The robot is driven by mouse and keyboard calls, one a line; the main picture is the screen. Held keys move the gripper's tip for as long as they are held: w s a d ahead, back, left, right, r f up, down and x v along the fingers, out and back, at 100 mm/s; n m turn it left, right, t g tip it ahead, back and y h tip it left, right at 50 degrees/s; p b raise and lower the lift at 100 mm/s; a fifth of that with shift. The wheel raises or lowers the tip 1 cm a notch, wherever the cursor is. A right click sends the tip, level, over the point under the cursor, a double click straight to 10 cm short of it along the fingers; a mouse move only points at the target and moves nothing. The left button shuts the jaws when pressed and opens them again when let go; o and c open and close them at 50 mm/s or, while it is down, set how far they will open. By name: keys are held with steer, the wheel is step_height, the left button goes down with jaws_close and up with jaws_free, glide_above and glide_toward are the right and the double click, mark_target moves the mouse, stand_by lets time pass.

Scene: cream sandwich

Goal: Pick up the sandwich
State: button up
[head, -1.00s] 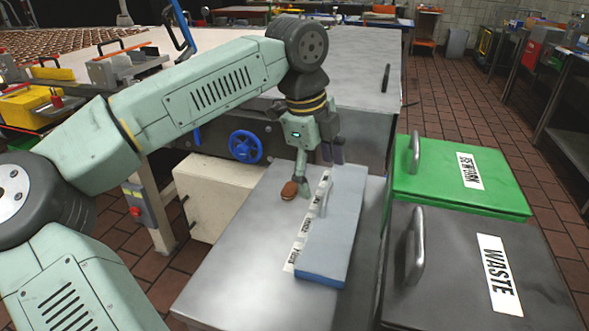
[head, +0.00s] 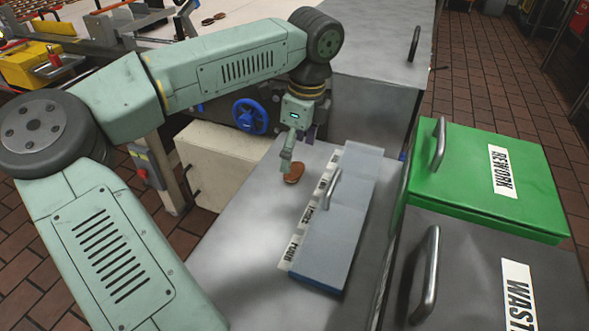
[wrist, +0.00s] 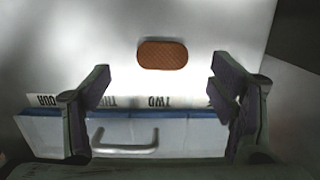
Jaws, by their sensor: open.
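The sandwich (head: 293,173) is a small brown oval lying flat on the grey metal table (head: 228,228), left of the blue-grey box. In the wrist view the sandwich (wrist: 163,54) lies beyond the fingertips, roughly centred between them sideways. My gripper (head: 296,150) points down above the table close to the sandwich, partly overlapping it in the head view. In the wrist view my gripper (wrist: 158,85) is open, with its two dark fingers wide apart and nothing between them. The exact height of the fingertips above the table is hard to tell.
The blue-grey box (head: 337,225) with a handle and a strip of printed labels stands beside the sandwich, under the fingers in the wrist view. A green REWORK bin (head: 455,165) and a dark WASTE bin (head: 475,265) stand at right. The table's front left is clear.

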mark_target(295, 170)
step_height(295, 170, down, 5)
steer(key=shift+w+a+r+p, duration=0.1)
steer(key=shift+w+p, duration=0.05)
steer(key=shift+p, duration=0.6)
steer(key=shift+c, duration=0.5)
steer(key=c, duration=0.8)
